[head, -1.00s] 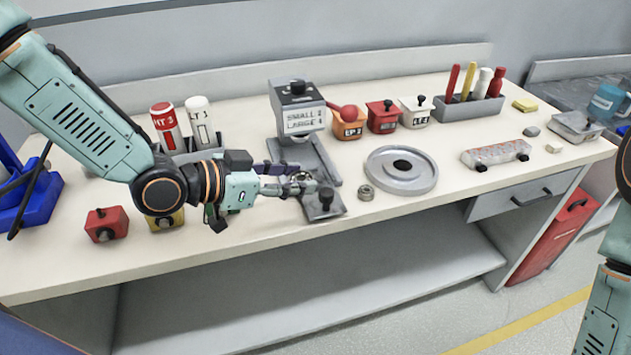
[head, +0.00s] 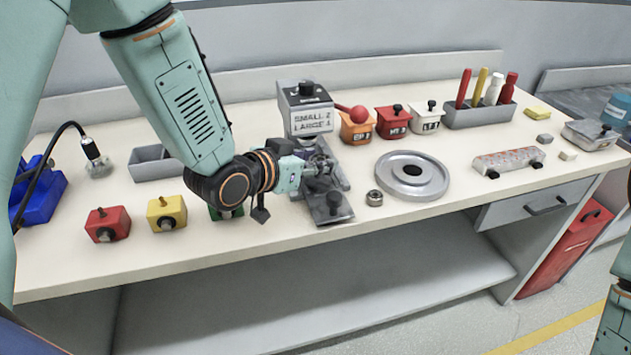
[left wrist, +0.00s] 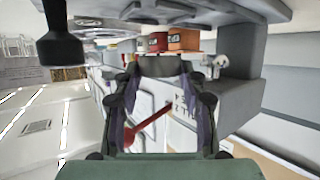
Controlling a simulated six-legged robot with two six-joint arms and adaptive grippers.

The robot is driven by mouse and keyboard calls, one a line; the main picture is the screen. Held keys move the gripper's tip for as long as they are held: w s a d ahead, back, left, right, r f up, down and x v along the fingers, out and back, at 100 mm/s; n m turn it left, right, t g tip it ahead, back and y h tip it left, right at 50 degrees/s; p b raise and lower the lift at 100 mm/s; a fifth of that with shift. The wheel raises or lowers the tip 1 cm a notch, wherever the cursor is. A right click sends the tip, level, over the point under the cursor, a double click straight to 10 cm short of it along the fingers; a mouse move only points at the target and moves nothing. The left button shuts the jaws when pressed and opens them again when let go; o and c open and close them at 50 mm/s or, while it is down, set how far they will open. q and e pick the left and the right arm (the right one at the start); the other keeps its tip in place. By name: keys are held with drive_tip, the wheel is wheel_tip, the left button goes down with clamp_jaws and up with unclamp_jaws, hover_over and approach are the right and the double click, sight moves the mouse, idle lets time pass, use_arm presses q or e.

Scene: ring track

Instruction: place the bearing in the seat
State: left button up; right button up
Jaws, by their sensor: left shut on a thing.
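My left gripper (head: 325,168) is at the small press (head: 308,112), low in front of its column and over its base plate (head: 330,208). It is shut on a small metal ring, the bearing, which barely shows between the fingers. In the left wrist view the two fingers (left wrist: 165,110) stand apart, with the press's red lever (left wrist: 150,125) behind them; the bearing is not clear there. Another small metal ring (head: 374,198) lies on the bench. A grey disc (head: 412,177) with a dark central hole lies right of it. I cannot tell which part is the seat. My right gripper is out of view.
Red (head: 107,224), yellow (head: 166,213) and partly hidden green boxes stand at the bench's front left. Small labelled bins (head: 392,122) stand behind the disc. A tool rack (head: 480,112) and a grey block (head: 508,159) are further right. The bench front (head: 250,255) is mostly clear.

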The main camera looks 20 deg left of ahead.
sight(315, 188)
use_arm(q)
drive_tip(key=shift+f, duration=0.55)
drive_tip(key=shift+s+f+b, duration=0.2)
drive_tip(key=shift+f+b, duration=0.3)
drive_tip(key=shift+f, duration=0.65)
drive_tip(key=shift+w+f, duration=0.1)
drive_tip(key=shift+f, duration=0.2)
drive_tip(key=shift+w, duration=0.15)
drive_tip(key=shift+s+f, duration=0.15)
drive_tip(key=shift+s, duration=0.1)
drive_tip(key=o, duration=1.3)
drive_tip(key=shift+w, duration=0.1)
drive_tip(key=shift+c, duration=0.2)
